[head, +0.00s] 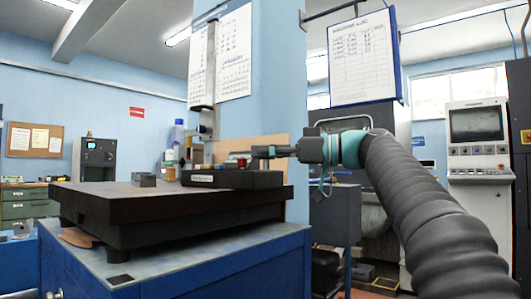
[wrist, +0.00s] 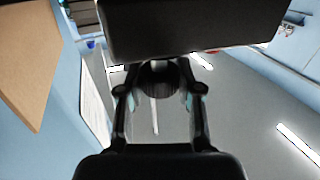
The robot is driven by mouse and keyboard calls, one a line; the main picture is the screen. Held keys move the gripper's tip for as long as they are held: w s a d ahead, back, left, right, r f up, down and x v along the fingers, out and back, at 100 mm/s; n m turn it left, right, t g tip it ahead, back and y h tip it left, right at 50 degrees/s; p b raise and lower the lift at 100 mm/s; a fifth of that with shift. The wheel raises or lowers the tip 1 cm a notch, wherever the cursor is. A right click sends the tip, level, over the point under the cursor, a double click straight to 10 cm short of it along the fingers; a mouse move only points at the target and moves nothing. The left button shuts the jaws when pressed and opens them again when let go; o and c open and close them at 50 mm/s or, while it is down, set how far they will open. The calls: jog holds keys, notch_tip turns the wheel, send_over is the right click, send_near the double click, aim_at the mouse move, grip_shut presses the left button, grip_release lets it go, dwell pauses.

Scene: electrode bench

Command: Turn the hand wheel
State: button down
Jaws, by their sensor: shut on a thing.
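A dark height gauge stands on a black surface plate (head: 140,205), with a tall upright column (head: 209,75) and a low base (head: 235,180). My gripper (head: 262,152) reaches in from the right, level, just above the right end of that base. In the wrist view my gripper (wrist: 159,88) is shut on a dark round part (wrist: 158,77), which I take to be the hand wheel. The fingers lie on either side of it. A large dark block (wrist: 195,25) sits just beyond the fingertips. In the head view the wheel is mostly hidden by the fingers.
A small grey block (head: 144,180) lies on the plate's left part, and a small red part (head: 242,162) shows by the base. The plate rests on a blue cabinet (head: 200,265).

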jog(key=shift+t+b, duration=0.3)
jog(key=m+t+b, duration=0.1)
jog(key=m+t+h+b, duration=0.1)
jog(key=t+b, duration=0.1)
jog(key=shift+s+f+m+t+h, duration=0.1)
jog(key=shift+f+m+t+h, duration=0.05)
jog(key=shift+m+t+h, duration=0.2)
jog(key=m+t+h+b, duration=0.1)
jog(key=m+t+h, duration=0.1)
jog(key=t, duration=0.1)
jog(key=shift+a+m, duration=0.1)
jog(key=shift+m, duration=0.25)
jog(key=m+t+h, duration=0.2)
jog(key=t+h, duration=0.1)
jog(key=shift+r+m+p, duration=0.3)
jog(key=shift+m+t+h+p, duration=0.45)
jog(key=shift+m+h+p, duration=0.25)
jog(key=shift+h+p, duration=0.35)
jog(key=shift+f+m+t+h+p, duration=0.1)
jog(key=shift+m+t+h+p, duration=0.4)
jog(key=shift+m+h+p, duration=0.5)
jog(key=c, duration=0.7)
grip_release()
jog(key=shift+c, duration=0.2)
